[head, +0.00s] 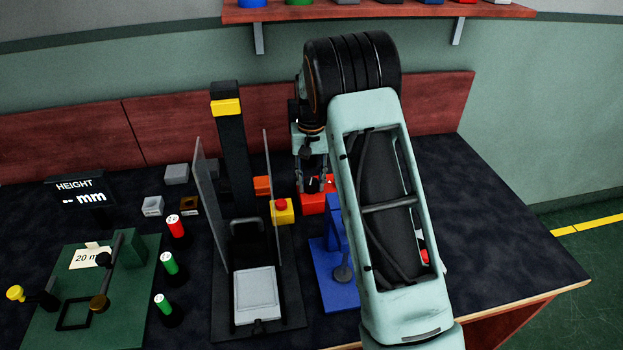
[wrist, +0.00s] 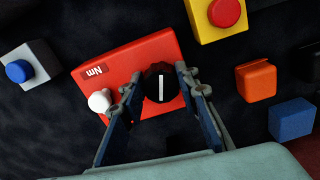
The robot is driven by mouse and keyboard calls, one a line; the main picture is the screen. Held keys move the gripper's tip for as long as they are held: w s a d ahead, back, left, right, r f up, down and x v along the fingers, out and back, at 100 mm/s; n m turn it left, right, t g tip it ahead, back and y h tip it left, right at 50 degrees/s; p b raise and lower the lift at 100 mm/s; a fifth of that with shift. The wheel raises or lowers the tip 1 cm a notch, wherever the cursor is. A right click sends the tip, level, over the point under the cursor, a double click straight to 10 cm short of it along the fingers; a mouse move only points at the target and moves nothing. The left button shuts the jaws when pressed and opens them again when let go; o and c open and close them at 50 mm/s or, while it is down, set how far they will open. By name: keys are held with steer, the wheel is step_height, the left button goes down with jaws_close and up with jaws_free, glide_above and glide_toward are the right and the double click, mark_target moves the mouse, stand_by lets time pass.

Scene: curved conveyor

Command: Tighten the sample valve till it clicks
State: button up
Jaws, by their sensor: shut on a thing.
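A red box (wrist: 150,57) marked "Nm" lies on the dark bench top. It carries a round black knob (wrist: 161,84) with a white line across its top, and a white round button (wrist: 100,101) near one corner. The white line runs nearly straight up and down in the wrist view. My gripper (wrist: 160,86) is shut on the black knob, with a finger on each side. In the head view the red box (head: 312,204) shows under my gripper (head: 313,186), partly hidden by my arm. The knob is hard to make out there.
A yellow box with a red button (head: 282,209) stands close by the red box. A press with clear side guards (head: 272,195) is left of it, and a blue stand (head: 327,275) is in front. Orange (wrist: 256,81) and blue (wrist: 292,119) blocks lie near my gripper.

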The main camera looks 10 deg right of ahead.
mark_target(310, 182)
steer(key=m+p, duration=0.1)
steer(key=m, duration=0.3)
steer(key=shift+a+r, duration=0.1)
steer(key=shift+w+m+p, duration=0.1)
steer(key=shift+m+p, duration=0.55)
steer(key=shift+m, duration=1.05)
steer(key=o, duration=1.2)
steer(key=shift+c, duration=0.2)
step_height(310, 182, up, 12)
